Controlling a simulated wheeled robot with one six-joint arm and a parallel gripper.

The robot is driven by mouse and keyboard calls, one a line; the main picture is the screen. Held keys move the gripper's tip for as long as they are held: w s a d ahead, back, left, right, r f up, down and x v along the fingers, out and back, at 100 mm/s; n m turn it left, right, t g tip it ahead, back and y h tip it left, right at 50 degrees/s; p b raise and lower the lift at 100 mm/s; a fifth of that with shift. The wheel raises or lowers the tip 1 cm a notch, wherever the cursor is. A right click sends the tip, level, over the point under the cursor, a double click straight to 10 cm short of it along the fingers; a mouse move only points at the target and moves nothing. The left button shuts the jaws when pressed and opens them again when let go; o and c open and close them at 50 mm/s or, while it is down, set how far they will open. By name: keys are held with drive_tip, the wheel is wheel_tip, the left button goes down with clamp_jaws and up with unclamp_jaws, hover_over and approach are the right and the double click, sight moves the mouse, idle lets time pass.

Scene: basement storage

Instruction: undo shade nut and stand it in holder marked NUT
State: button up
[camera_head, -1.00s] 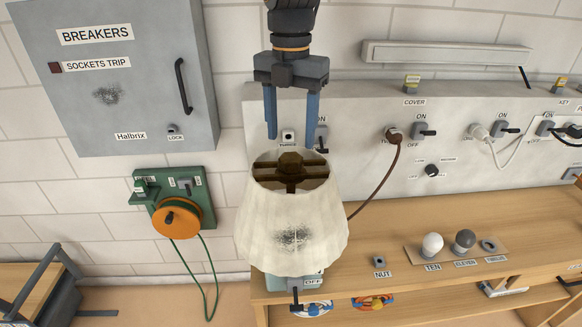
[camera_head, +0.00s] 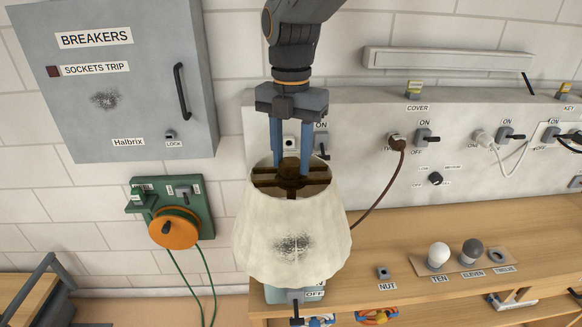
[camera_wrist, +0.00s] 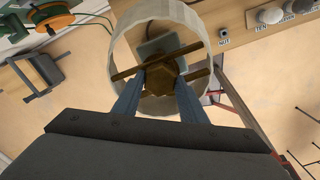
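The cream lampshade (camera_head: 292,240) stands upright on the lamp at the bench's left end. The brown shade nut (camera_head: 289,168) sits at the centre of the dark cross bars in its open top. My gripper (camera_head: 290,172) points down into the shade top, its blue fingers closed in on either side of the nut. In the wrist view the nut (camera_wrist: 161,78) lies between the fingertips, which appear to touch it. The small grey holder (camera_head: 382,272) marked NUT is on the bench right of the shade, with nothing seen standing in it.
A white bulb (camera_head: 438,254) and a grey bulb (camera_head: 471,251) stand on a labelled board on the bench right of the NUT holder. A brown cord (camera_head: 385,193) runs from a wall socket behind the shade. The breaker box (camera_head: 120,80) and orange reel (camera_head: 174,228) are left.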

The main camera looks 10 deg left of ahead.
drive_tip(key=shift+c, duration=0.8)
drive_tip(key=n, duration=0.3)
drive_tip(key=shift+n, duration=0.4)
drive_tip(key=shift+n+p, duration=0.35)
drive_tip(key=shift+n, duration=1.85)
drive_tip(key=shift+w+a+b, duration=0.25)
drive_tip(key=shift+w+b, duration=0.05)
drive_tip(key=shift+b, duration=1.65)
drive_tip(key=shift+b, duration=2.05)
drive_tip(key=shift+f+n+b, duration=0.1)
drive_tip(key=shift+n+b, duration=0.2)
drive_tip(key=shift+b, duration=2.5)
